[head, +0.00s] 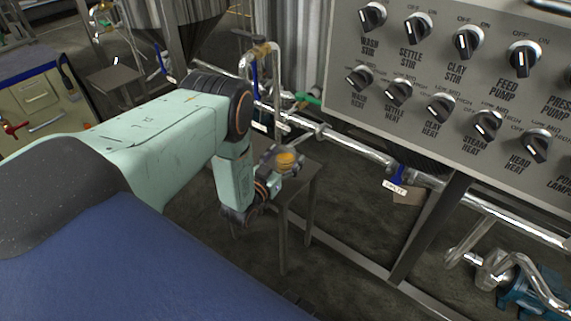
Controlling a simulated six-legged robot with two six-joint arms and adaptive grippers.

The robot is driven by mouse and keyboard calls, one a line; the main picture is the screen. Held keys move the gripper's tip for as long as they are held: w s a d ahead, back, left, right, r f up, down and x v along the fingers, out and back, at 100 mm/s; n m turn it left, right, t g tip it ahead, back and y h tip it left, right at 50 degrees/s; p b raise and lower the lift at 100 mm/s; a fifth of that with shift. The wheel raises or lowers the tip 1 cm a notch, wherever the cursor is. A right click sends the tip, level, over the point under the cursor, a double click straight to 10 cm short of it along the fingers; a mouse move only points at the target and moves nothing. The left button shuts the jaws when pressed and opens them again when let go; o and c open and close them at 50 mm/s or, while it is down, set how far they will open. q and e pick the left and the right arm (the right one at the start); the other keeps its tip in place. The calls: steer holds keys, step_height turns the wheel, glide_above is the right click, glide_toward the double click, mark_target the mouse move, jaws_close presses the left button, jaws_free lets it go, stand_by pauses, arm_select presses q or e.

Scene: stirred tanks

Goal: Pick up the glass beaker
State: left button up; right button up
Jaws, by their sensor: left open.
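What looks like the glass beaker (289,158), small and with amber contents, is at the top of a small grey metal stand (306,180), just right of the picture's middle. My left gripper (277,170) is at the end of my pale green arm, right at the near left side of the beaker. It is open. The gripper and wrist hide part of the beaker and stand top, and I cannot tell whether the fingers touch the glass. My right gripper is not in view.
A grey control panel (445,150) with several black knobs fills the upper right. A shiny pipe (360,150) with valves runs behind and right of the stand. A blue pump (530,300) is at lower right. Bare dark floor (340,215) lies right of the stand.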

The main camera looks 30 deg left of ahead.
arm_select(q)
steer(key=c, duration=1.3)
steer(key=shift+r, duration=0.15)
steer(key=shift+s+r+p, duration=0.1)
steer(key=shift+r+p, duration=0.15)
steer(key=shift+p, duration=0.35)
steer(key=shift+s+d+p, duration=0.15)
steer(key=shift+s+p, duration=1.2)
steer(key=shift+s, duration=1.6)
steer(key=shift+s+d+p, duration=0.15)
steer(key=shift+s+p, duration=1.2)
steer(key=shift+s, duration=1.65)
steer(key=shift+s+d+p, duration=0.15)
steer(key=shift+s+p, duration=1.2)
steer(key=shift+s, duration=1.6)
steer(key=shift+s+f, duration=0.1)
